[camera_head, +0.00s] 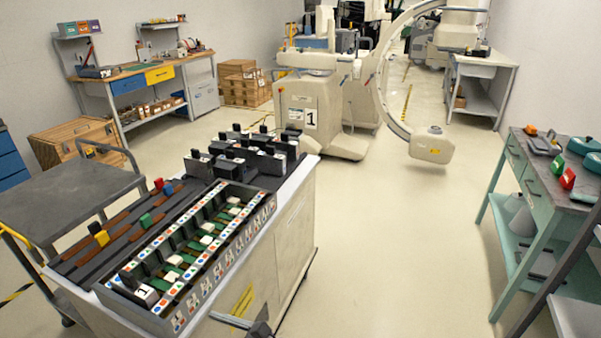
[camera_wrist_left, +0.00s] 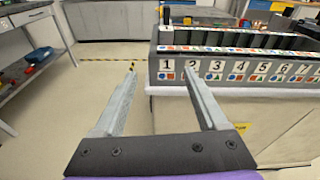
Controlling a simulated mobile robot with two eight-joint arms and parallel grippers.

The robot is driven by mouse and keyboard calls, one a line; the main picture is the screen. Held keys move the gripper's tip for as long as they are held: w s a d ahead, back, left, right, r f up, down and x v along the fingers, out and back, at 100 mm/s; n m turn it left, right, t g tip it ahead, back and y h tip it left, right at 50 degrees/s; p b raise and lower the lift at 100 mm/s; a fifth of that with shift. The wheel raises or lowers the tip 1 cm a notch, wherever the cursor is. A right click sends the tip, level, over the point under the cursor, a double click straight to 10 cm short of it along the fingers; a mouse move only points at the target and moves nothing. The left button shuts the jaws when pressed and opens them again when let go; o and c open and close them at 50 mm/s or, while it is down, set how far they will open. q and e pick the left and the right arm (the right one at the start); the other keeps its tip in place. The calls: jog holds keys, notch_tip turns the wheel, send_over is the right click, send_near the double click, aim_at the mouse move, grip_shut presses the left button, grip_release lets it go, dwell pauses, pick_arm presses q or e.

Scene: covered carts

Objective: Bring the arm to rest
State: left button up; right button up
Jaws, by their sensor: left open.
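My left gripper (camera_wrist_left: 160,71) is open in the left wrist view, with nothing between its two grey fingers. It is in front of the covered cart (camera_wrist_left: 245,125), and its right fingertip overlaps the cart's top edge in the picture. Whether it touches cannot be told. In the head view, a grey and dark piece at the bottom edge beside the cart (camera_head: 292,235) appears to be part of this gripper. The long compartment tray (camera_wrist_left: 242,52) on the cart has a numbered front with coloured shapes. My right gripper is not in view.
Black blocks (camera_head: 245,150) stand behind the tray (camera_head: 222,277). A dark trolley (camera_head: 62,200) is at left, a workbench (camera_head: 150,75) behind it. A green table (camera_head: 545,185) stands at right. The floor (camera_head: 400,230) between cart and green table is clear.

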pick_arm(q)
jog(key=s+a+f+n+g+h, duration=0.3)
jog(key=s+a+f+n+h, duration=0.3)
jog(key=a+f+n+h, duration=0.15)
jog(key=s+d+f+n+t+h, duration=0.25)
jog(key=s+d+n+h, duration=0.45)
jog(key=n, duration=0.7)
notch_tip(320, 180, up, 13)
jog(key=w+p, duration=0.2)
jog(key=p, duration=1)
jog(key=shift+w+a, duration=0.2)
jog(key=shift+a, duration=0.1)
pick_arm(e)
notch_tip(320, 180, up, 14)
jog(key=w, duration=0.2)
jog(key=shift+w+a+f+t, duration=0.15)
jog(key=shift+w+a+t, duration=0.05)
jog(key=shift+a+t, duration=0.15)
pick_arm(q)
jog(key=shift+s+f+h, duration=0.1)
jog(key=shift+s+h, duration=0.05)
jog(key=shift+h, duration=0.1)
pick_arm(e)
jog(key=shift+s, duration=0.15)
